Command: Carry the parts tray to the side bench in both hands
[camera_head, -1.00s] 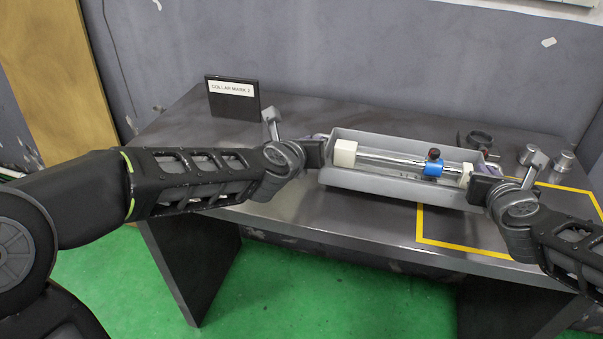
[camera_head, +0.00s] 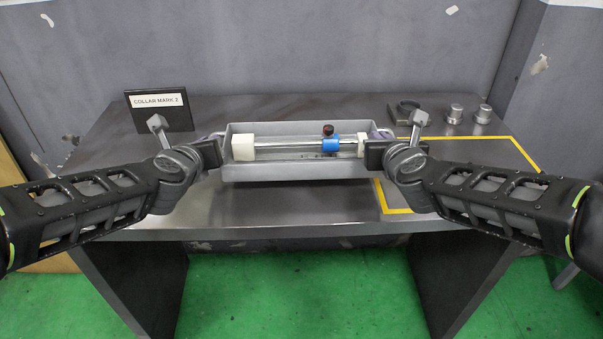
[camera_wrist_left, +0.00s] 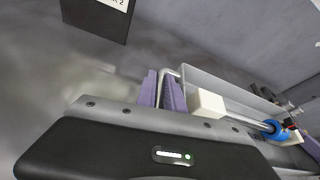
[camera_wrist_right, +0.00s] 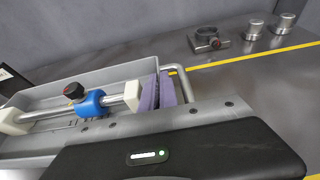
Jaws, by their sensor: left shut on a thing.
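The grey parts tray (camera_head: 300,172) spans between my two grippers. It holds a metal rod with a blue collar (camera_head: 330,145), a black knob and white end blocks. A dark patch lies on the bench below the tray; I cannot tell how far it is clear. My left gripper (camera_head: 216,142) is shut on the tray's left handle (camera_wrist_left: 159,92), with purple pads either side of the bar. My right gripper (camera_head: 382,138) is at the right handle (camera_wrist_right: 182,75). Its purple pads (camera_wrist_right: 157,92) sit close together beside the tray wall, inside the handle's outer bar; their grip is unclear.
The dark bench (camera_head: 310,217) carries a "COLLAR MARK 2" sign (camera_head: 157,106) at the back left. At the back right are a ring clamp (camera_head: 404,110) and two metal cylinders (camera_head: 469,114). A yellow outline (camera_head: 408,211) marks the right side. The wall is close behind.

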